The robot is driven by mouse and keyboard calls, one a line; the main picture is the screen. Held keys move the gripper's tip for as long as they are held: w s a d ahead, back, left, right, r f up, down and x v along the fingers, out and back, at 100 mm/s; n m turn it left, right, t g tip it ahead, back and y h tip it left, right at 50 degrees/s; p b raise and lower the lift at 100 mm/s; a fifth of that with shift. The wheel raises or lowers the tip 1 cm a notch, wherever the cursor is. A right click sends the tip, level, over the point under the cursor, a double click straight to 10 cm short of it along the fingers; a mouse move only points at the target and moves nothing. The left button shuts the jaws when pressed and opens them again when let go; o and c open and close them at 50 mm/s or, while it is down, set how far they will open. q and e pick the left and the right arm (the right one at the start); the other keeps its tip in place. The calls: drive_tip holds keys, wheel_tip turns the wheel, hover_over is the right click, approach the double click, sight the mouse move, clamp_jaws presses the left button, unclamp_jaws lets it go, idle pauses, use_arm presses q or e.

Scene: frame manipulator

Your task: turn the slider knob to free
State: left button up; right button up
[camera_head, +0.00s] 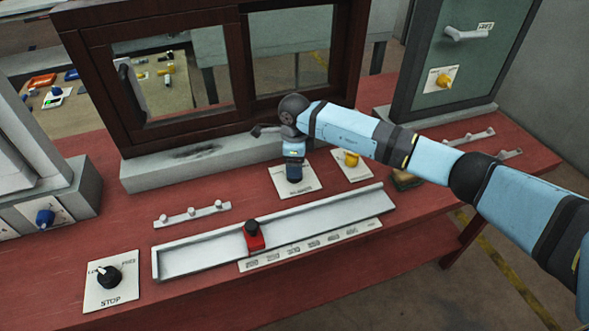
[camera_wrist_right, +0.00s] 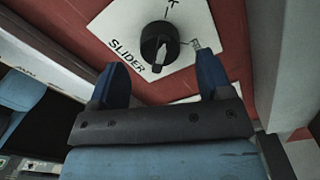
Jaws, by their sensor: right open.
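The slider knob (camera_wrist_right: 156,41) is a round black knob with a light pointer on a white plate (camera_wrist_right: 205,22) lettered "SLIDER". In the right wrist view the pointer faces down the picture, towards my gripper. A letter K shows at the top edge; the rest of that word is cut off. My right gripper (camera_wrist_right: 160,60) is open, with one blue finger on each side of the knob's near side. I cannot tell whether they touch it. In the head view the right gripper (camera_head: 294,177) points down over this plate (camera_head: 310,182) and hides the knob. My left gripper is out of view.
A grey rail (camera_head: 195,260) with a red slider block (camera_head: 255,241) lies in front. A STOP dial (camera_head: 109,276) is at left, a yellow knob (camera_head: 351,158) at right. A dark-framed window (camera_head: 105,90) stands behind on a grey sill (camera_head: 150,174).

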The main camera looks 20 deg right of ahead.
drive_tip(key=shift+f, duration=1.85)
drive_tip(key=c, duration=0.9)
